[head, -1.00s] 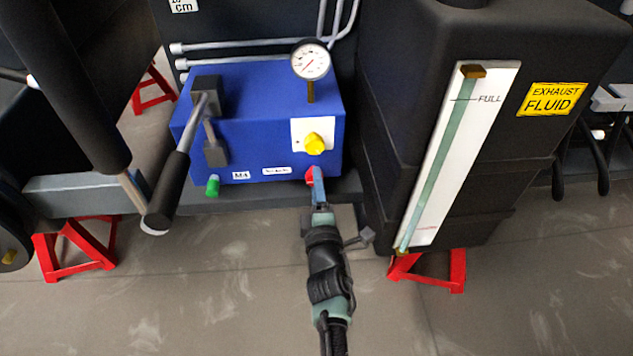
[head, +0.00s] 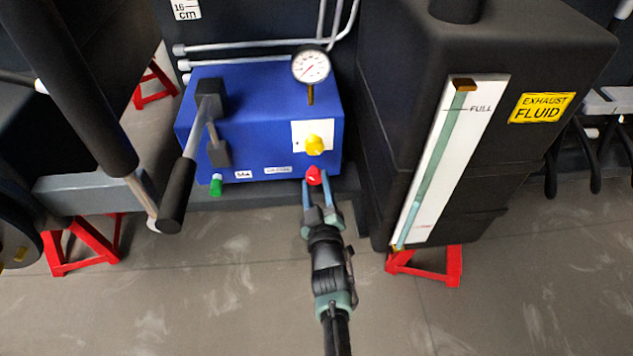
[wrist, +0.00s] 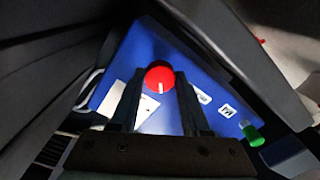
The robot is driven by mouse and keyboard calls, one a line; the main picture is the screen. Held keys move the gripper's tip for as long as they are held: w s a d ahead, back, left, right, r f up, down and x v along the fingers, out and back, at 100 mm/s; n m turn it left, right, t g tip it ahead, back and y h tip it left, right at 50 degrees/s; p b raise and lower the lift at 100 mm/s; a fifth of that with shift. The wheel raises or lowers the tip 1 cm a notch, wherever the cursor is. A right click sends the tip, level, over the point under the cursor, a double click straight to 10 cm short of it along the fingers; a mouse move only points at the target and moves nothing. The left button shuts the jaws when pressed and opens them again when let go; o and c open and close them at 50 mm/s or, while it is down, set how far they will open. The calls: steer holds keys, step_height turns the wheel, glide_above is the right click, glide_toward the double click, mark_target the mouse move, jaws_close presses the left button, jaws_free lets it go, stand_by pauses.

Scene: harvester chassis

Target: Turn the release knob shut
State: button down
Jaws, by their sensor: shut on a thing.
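The red knob (head: 314,176) is on the lower front of the blue pump box (head: 262,140), near its right corner. My gripper (head: 315,186) reaches up from below, with one finger on each side of this knob, and is shut on it. In the wrist view the red knob (wrist: 159,79) sits between the tips of my gripper (wrist: 159,88), and a short white mark shows on its face. A yellow knob (head: 315,145) on a white plate is just above. A pressure gauge (head: 311,66) stands on top of the box.
A pump lever with a black grip (head: 178,196) hangs at the box's left. A green knob (head: 216,184) is at lower left. A black exhaust fluid tank (head: 395,110) stands close on the right. Red stands (head: 85,248) are on the floor. The floor in front is clear.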

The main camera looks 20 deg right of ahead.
steer(key=m, duration=0.4)
steer(key=shift+f+p, duration=0.1)
steer(key=shift+p, duration=0.2)
steer(key=shift+m, duration=1.9)
steer(key=shift+a, duration=0.1)
steer(key=shift+c, duration=1.9)
jaws_free()
steer(key=shift+s+a+p, duration=0.1)
steer(key=shift+s+p, duration=0.45)
steer(key=p+v, duration=0.5)
steer(key=v, duration=0.6)
steer(key=shift+s, duration=0.4)
